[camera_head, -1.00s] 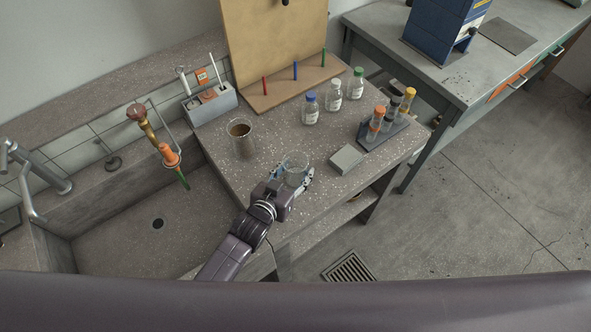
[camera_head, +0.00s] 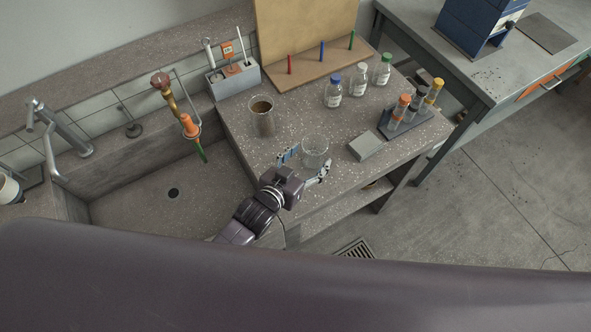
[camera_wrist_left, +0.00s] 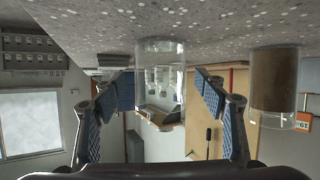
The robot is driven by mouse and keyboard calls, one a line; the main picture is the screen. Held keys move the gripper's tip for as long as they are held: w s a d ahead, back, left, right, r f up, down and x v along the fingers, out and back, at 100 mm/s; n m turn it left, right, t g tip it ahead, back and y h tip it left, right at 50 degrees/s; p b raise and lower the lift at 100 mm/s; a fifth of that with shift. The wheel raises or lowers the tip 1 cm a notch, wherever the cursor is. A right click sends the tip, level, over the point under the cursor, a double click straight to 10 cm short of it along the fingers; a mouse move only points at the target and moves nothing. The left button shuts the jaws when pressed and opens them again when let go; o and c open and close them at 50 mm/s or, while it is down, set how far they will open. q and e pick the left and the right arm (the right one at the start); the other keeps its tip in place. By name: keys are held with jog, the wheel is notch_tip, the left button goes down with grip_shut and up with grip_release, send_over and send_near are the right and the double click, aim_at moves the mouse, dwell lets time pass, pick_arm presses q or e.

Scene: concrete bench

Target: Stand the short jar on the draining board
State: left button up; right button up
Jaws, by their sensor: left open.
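The short jar (camera_head: 316,152) is clear, empty-looking glass and stands upright on the speckled bench top (camera_head: 290,122). A wooden board (camera_head: 318,68) with red, blue and green pegs and a tall back panel stands behind; I take it for the draining board. The jar stands in front of it, apart from it. My left gripper (camera_head: 305,164) is open, low over the bench on the jar's near side, fingers spread to either side. In the left wrist view, where the bench is at the top, the jar (camera_wrist_left: 160,68) shows between the fingers with gaps. My right gripper is not in view.
A tall glass with brown contents (camera_head: 263,122) stands left of the jar. A grey block (camera_head: 366,146) lies close at right. Capped bottles (camera_head: 361,80) and a tube rack (camera_head: 398,128) stand behind and right. The sink (camera_head: 150,200) is at left.

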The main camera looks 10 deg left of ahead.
pick_arm(q)
jog(key=v, duration=0.9)
jog(key=shift+f+b, duration=0.1)
jog(key=shift+b, duration=0.3)
